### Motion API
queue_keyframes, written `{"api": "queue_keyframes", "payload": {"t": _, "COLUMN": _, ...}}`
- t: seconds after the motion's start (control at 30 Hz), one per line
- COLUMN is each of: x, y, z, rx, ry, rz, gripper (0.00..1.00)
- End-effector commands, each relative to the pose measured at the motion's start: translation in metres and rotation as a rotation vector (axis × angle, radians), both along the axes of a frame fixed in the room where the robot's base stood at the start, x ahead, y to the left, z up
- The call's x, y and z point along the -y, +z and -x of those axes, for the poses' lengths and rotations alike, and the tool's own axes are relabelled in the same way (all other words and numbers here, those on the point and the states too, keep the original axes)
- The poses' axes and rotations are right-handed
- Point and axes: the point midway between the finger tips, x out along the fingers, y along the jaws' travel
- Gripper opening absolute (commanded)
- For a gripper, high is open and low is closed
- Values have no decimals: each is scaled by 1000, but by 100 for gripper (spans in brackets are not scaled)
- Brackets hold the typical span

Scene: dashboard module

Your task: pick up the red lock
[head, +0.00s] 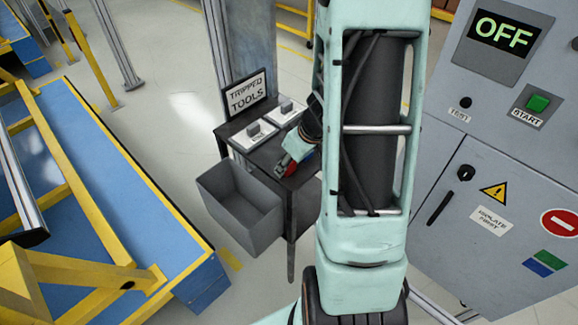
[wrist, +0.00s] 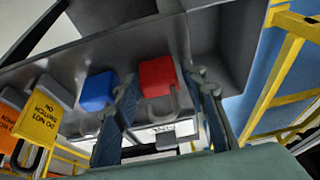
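The red lock (wrist: 157,77), a red block with a grey shackle, lies on the dark table in the wrist view. In the head view only a small red patch of it (head: 309,162) shows beside my gripper (head: 288,163). In the wrist view my gripper (wrist: 164,82) is open, with one finger on each side of the red lock. The left finger is close to the lock, and a gap shows at the right finger. I cannot tell whether either finger touches it. My arm hides part of the table in the head view.
A grey bin (head: 240,206) hangs at the table's front. The tools sign (head: 245,93) stands behind. A grey cabinet (head: 480,170) stands right.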

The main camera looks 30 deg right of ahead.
Motion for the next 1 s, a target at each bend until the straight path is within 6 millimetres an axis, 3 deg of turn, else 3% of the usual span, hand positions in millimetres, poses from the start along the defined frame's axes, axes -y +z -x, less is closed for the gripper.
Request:
{"api": "queue_keyframes", "payload": {"t": 0.23, "x": 0, "y": -1, "z": -1, "rx": 1, "ry": -2, "rz": 1, "gripper": 39}}
{"api": "queue_keyframes", "payload": {"t": 0.57, "x": 0, "y": -1, "z": -1, "rx": 1, "ry": -2, "rz": 1, "gripper": 4}}
{"api": "queue_keyframes", "payload": {"t": 1.0, "x": 0, "y": 9, "z": -3, "rx": 2, "ry": -1, "rz": 1, "gripper": 4}}
